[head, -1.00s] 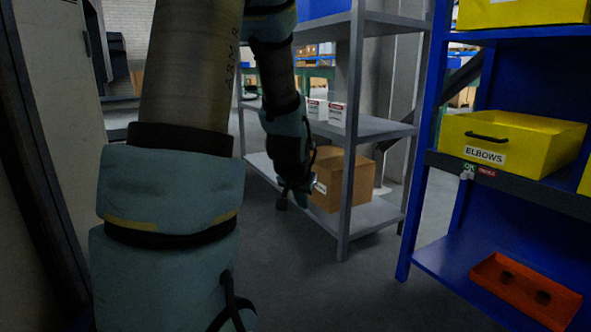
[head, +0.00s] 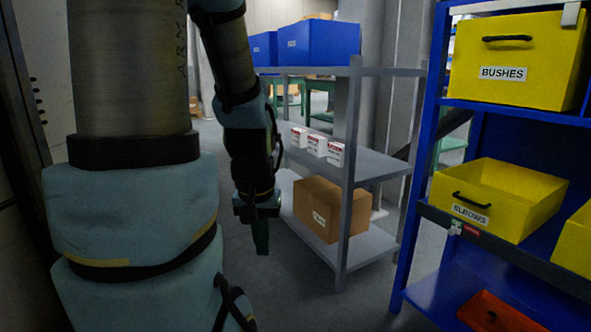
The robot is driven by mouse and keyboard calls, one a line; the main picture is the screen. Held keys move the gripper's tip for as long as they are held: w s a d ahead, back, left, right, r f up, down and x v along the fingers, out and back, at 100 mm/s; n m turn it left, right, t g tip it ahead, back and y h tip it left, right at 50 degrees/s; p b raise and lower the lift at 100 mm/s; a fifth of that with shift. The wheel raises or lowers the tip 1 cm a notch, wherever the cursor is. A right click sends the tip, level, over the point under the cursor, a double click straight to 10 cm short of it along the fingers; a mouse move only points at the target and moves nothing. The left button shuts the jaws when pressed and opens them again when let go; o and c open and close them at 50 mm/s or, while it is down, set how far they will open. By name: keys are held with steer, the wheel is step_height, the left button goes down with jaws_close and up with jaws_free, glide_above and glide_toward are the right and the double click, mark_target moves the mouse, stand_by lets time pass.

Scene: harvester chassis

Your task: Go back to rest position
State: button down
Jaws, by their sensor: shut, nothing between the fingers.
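My arm hangs on the left side of the head view, its padded links folded downward. My gripper (head: 261,238) points down over the grey floor, just left of the grey shelf's lower level. It is shut and holds nothing. It is apart from the cardboard box (head: 325,205) on that shelf, which stands to its right. The fingers are small and dark in this view.
A grey shelf (head: 352,160) holds blue bins (head: 320,42), small white boxes (head: 317,145) and the cardboard box. A blue rack on the right carries yellow bins labelled BUSHES (head: 510,92) and ELBOWS (head: 520,215), and an orange tray (head: 500,315). A wall stands close at left.

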step_height(320, 180, up, 21)
steer(key=p, duration=1.8)
steer(key=shift+r+p, duration=0.15)
steer(key=shift+p, duration=0.25)
